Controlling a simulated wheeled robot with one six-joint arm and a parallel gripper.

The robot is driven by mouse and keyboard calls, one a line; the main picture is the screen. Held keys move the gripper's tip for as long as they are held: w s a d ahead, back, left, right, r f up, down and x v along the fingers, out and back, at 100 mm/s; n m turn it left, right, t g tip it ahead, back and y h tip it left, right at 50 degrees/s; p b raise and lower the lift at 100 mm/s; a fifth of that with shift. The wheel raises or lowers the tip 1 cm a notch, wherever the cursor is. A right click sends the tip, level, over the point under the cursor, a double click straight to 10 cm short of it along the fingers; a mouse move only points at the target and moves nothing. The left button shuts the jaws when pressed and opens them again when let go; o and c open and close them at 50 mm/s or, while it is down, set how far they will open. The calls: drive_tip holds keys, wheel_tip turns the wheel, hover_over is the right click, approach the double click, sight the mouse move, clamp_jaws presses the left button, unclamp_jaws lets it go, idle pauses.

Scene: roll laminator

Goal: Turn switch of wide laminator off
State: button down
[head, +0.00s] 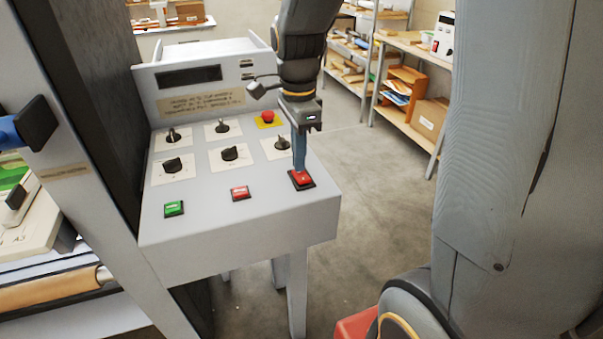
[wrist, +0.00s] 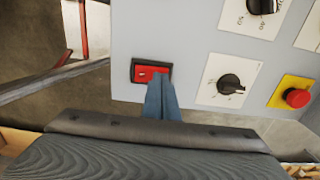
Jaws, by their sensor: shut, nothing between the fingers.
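The control panel (head: 205,205) of the wide laminator has a red rocker switch in a black frame (head: 301,179) at its front right corner. The switch also shows in the wrist view (wrist: 144,72). My gripper (head: 300,168) is shut and empty, pointing down, with its blue fingertips at the switch's far edge. In the wrist view the fingertips (wrist: 158,82) overlap the lower right part of the switch. They look in contact or nearly so; I cannot tell whether they press. The fingers hide part of the rocker, and its on or off position is unclear.
The panel also holds a green button (head: 174,208), a red button (head: 240,193), several black knobs, and a red emergency stop (head: 267,117) on a yellow plate. Shelves (head: 405,80) stand at the back right. Open floor (head: 375,190) lies right of the panel.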

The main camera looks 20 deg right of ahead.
wheel_tip(320, 180, up, 6)
drive_tip(key=p, duration=0.5)
drive_tip(key=shift+r, duration=0.2)
idle(0.3)
